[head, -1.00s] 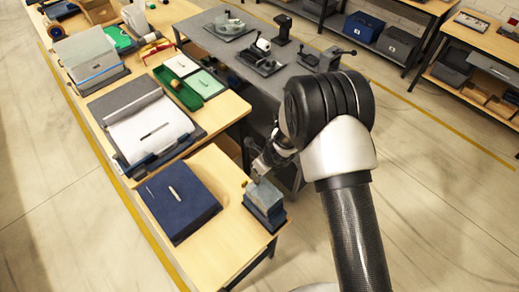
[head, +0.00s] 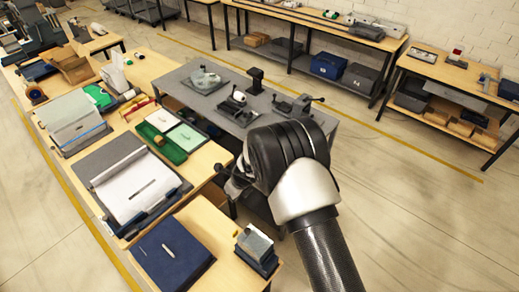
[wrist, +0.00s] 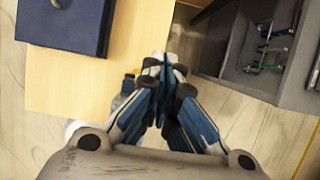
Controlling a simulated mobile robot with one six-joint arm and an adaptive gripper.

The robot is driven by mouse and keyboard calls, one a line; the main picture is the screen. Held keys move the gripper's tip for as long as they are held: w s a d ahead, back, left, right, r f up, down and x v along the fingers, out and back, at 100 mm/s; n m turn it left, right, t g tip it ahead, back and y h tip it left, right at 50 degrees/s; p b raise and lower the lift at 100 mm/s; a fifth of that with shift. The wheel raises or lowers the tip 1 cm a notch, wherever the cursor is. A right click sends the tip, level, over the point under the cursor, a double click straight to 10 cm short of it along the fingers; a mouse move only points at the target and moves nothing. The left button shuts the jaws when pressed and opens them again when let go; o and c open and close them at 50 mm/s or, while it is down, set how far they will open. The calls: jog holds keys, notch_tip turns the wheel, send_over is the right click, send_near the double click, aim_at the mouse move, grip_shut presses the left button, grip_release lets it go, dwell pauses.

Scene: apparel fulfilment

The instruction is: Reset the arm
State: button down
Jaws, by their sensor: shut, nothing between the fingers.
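My arm reaches in from the lower right of the head view. My gripper (wrist: 163,68) shows in the wrist view with its fingers together and nothing between them. It is over the edge of the light wooden table (wrist: 60,90). In the head view my own arm hides most of the gripper.
On the near table are a dark blue box (head: 172,252) and a small grey block on a blue base (head: 256,246). A grey bench (head: 228,108) with several tools stands behind my arm. Open floor (head: 420,220) lies to the right.

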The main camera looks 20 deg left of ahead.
jog(key=w+d+r+n+b, duration=0.3)
jog(key=d+r+n+b, duration=0.3)
jog(key=r, duration=0.3)
jog(key=s+d+r+n+t+b, duration=0.1)
jog(key=s+d+r+n+b, duration=0.25)
jog(key=d, duration=0.35)
jog(key=s+d+r+n+t+b, duration=0.1)
jog(key=s+d+r+n+b, duration=0.1)
jog(key=d+r+b, duration=0.4)
jog(key=s+d+f+n+h+b, duration=0.1)
jog(key=s+d+f+n+b, duration=0.1)
jog(key=s+d, duration=0.5)
jog(key=s+d+f+n+h+b, duration=0.1)
jog(key=s+d+f+n+b, duration=0.2)
jog(key=s+d+n+b, duration=0.2)
jog(key=s+d+f+n+t+h+b, duration=0.1)
jog(key=s+d+n+b, duration=0.3)
jog(key=s+d, duration=0.5)
jog(key=shift+s+d+f+h, duration=0.25)
jog(key=shift+s+f+h, duration=0.3)
jog(key=shift+f, duration=0.25)
